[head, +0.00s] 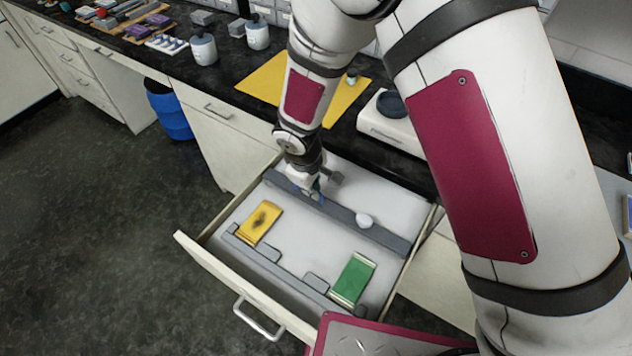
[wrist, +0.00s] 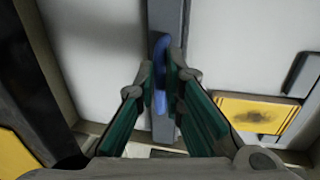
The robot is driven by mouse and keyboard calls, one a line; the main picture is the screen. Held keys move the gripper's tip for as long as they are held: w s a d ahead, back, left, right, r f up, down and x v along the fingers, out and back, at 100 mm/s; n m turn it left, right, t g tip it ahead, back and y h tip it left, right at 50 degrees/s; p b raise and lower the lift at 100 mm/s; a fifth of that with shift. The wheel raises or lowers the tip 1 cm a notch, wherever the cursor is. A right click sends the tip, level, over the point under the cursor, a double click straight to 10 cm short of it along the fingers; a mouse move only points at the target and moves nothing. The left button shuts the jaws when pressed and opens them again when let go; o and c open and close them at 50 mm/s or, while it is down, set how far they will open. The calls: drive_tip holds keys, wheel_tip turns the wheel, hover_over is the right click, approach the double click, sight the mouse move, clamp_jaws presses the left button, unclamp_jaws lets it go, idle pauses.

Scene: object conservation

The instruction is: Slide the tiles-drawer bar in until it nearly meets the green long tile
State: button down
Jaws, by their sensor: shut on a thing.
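The tiles-drawer bar (head: 372,230) is a long grey strip lying across the open drawer, toward its back. The green long tile (head: 353,279) lies at the drawer's front right, apart from the bar, with clear drawer floor between them. My gripper (head: 313,194) is down at the left part of the bar. In the wrist view my gripper (wrist: 161,77) has its fingers on both sides of a blue piece (wrist: 160,62) on the bar and is shut on it. The wrist view also shows the bar (wrist: 165,18) running upward; the green tile is not visible there.
A yellow tile (head: 260,223) with a dark mark lies at the drawer's front left. A grey rail with raised stops (head: 285,273) runs along the front. The drawer walls (head: 206,263) bound the space.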

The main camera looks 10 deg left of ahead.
drive_tip(key=s, duration=0.1)
drive_tip(key=s+a, duration=0.1)
drive_tip(key=s, duration=0.2)
drive_tip(key=shift+s+a+p, duration=0.1)
drive_tip(key=shift+a+p, duration=0.15)
drive_tip(key=shift+p, duration=0.15)
drive_tip(key=c, duration=1.7)
unclamp_jaws()
drive_tip(key=r, duration=0.4)
drive_tip(key=s+r, duration=0.1)
drive_tip(key=r, duration=0.3)
drive_tip(key=s+r, duration=0.1)
drive_tip(key=r, duration=0.2)
drive_tip(key=shift+a+r, duration=0.4)
